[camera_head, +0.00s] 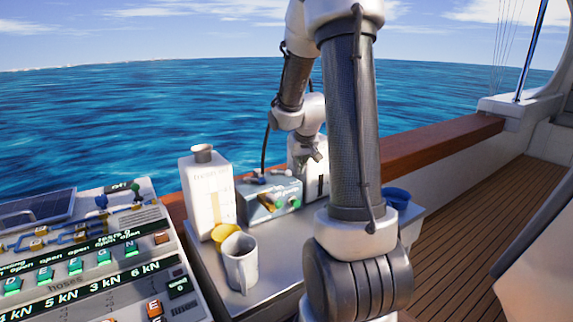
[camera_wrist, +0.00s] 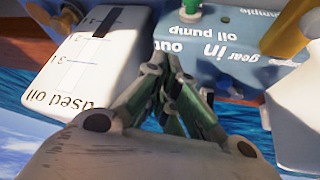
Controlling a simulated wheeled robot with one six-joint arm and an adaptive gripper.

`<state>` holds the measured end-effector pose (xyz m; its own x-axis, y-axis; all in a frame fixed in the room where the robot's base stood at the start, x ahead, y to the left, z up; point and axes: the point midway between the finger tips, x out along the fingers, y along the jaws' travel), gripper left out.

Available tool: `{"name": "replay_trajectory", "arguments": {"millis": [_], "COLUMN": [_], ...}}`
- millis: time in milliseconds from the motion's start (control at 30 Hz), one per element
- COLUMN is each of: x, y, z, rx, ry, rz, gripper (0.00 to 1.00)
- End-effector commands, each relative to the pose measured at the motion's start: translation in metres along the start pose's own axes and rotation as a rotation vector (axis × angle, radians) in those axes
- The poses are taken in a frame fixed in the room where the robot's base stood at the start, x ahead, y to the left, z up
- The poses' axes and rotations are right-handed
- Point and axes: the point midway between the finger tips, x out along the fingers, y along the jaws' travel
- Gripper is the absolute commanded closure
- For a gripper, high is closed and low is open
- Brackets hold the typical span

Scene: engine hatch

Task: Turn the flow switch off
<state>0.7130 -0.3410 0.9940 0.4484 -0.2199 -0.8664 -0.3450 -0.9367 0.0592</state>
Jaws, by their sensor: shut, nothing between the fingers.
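A light-blue pump box (camera_head: 268,203) stands on the side table, with a yellow part and green spots on its front. It also shows upside down in the wrist view (camera_wrist: 225,45), with the words "in", "out" and "oil pump". A green part (camera_wrist: 190,8) stands out from it at the top edge. I cannot tell which part is the flow switch. My gripper (camera_head: 313,157) is above the right end of the box, beside a white container. In the wrist view its fingers (camera_wrist: 163,66) are shut and empty, close to the box; contact cannot be told.
The "used oil" container (camera_wrist: 85,55) is left of my fingers in the wrist view. A control panel (camera_head: 85,265) is at left. A blue cup (camera_head: 397,196) is at right.

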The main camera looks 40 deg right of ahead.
Motion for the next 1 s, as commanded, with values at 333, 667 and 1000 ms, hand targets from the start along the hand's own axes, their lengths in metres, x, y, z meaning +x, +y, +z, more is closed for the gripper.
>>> {"name": "replay_trajectory", "arguments": {"millis": [333, 667, 1000], "x": [-0.001, 0.055, 0.087], "y": [-0.01, -0.013, -0.014], "z": [-0.056, -0.065, -0.072], "rx": [0.044, 0.043, 0.041], "ry": [0.197, 0.193, 0.194], "rz": [-0.044, -0.043, -0.043], "gripper": [1.0, 1.0, 1.0]}}
